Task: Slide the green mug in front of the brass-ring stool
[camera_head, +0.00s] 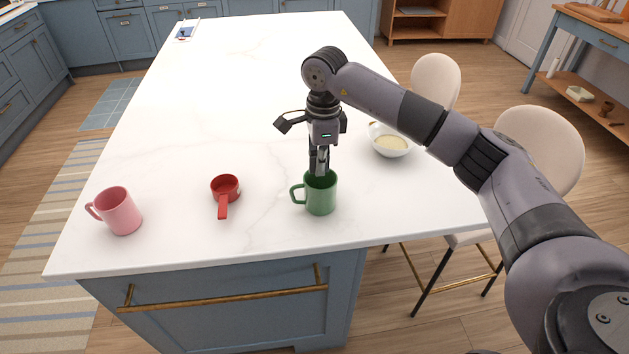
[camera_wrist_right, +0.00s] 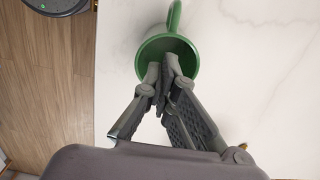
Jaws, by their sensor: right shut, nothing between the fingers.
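The green mug (camera_head: 321,196) stands upright near the front edge of the white counter, its handle to the left in the head view. It also shows in the right wrist view (camera_wrist_right: 184,46). My right gripper (camera_head: 319,172) points down at the mug, shut and empty. In the right wrist view its fingertips (camera_wrist_right: 164,72) overlap the mug's opening and hide part of the rim. I cannot tell whether they touch it. The nearer cream stool (camera_head: 545,140), with a brass foot bar (camera_head: 460,284), stands at the counter's right side, partly behind my arm. My left gripper is out of view.
A red long-handled cup (camera_head: 225,185) and a pink mug (camera_head: 122,213) stand left of the green mug. A white bowl (camera_head: 398,151) with pale contents sits to its right, near the counter's right edge. Another cream stool (camera_head: 436,75) stands farther back. The counter's far part is mostly clear.

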